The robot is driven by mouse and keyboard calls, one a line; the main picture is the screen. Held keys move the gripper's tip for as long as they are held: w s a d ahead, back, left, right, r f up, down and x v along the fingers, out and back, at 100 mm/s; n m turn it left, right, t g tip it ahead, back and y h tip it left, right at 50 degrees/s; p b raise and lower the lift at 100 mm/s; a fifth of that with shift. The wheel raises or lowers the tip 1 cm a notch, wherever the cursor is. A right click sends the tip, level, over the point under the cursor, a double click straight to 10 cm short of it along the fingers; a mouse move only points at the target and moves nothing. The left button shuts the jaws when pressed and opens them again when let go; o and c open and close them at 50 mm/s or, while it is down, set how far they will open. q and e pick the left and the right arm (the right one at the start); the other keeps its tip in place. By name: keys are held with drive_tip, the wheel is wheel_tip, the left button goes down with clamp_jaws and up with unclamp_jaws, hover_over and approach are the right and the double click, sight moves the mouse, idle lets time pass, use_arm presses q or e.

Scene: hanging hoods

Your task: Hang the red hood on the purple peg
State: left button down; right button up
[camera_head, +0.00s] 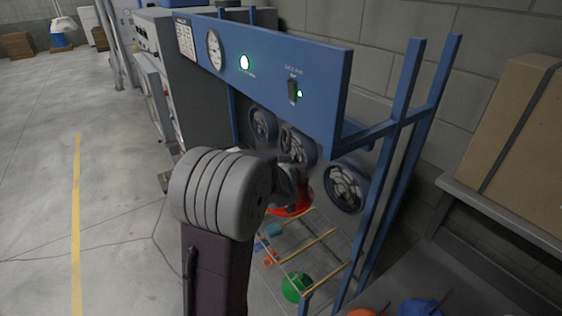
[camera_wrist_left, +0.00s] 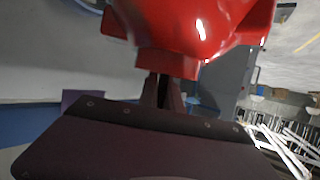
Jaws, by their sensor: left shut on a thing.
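The red hood (camera_head: 293,205) shows partly in the head view, behind my arm and low inside the blue frame. In the left wrist view the glossy red hood (camera_wrist_left: 190,28) fills the upper middle. My left gripper (camera_wrist_left: 165,90) is shut on its lower red block. In the head view my left gripper (camera_head: 290,185) is mostly hidden behind my own wrist. A small purple patch (camera_wrist_left: 82,97) shows left of the gripper in the wrist view; I cannot tell whether it is the purple peg. No purple peg can be made out in the head view.
A blue frame (camera_head: 408,80) with a gauge panel (camera_head: 270,70) stands ahead, round fans (camera_head: 345,188) behind it. Thin rods (camera_head: 325,280), a green round thing (camera_head: 297,287) and a teal one (camera_head: 273,230) are low inside. A cardboard box (camera_head: 515,140) is right.

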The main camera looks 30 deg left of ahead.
use_arm(q)
drive_tip(key=shift+w, duration=0.4)
drive_tip(key=shift+w+p, duration=0.3)
drive_tip(key=shift+p, duration=0.05)
drive_tip(key=shift+w+d+p, duration=0.4)
drive_tip(key=shift+w+d, duration=0.4)
drive_tip(key=shift+w, duration=0.05)
drive_tip(key=shift+w+a+f, duration=0.1)
drive_tip(key=shift+w+a, duration=0.05)
drive_tip(key=shift+w, duration=0.25)
drive_tip(key=shift+w+d+f, duration=0.15)
drive_tip(key=shift+w+d, duration=0.2)
drive_tip(key=shift+w, duration=0.05)
drive_tip(key=shift+s+p, duration=0.1)
drive_tip(key=shift+p, duration=0.3)
drive_tip(key=shift+d, duration=0.1)
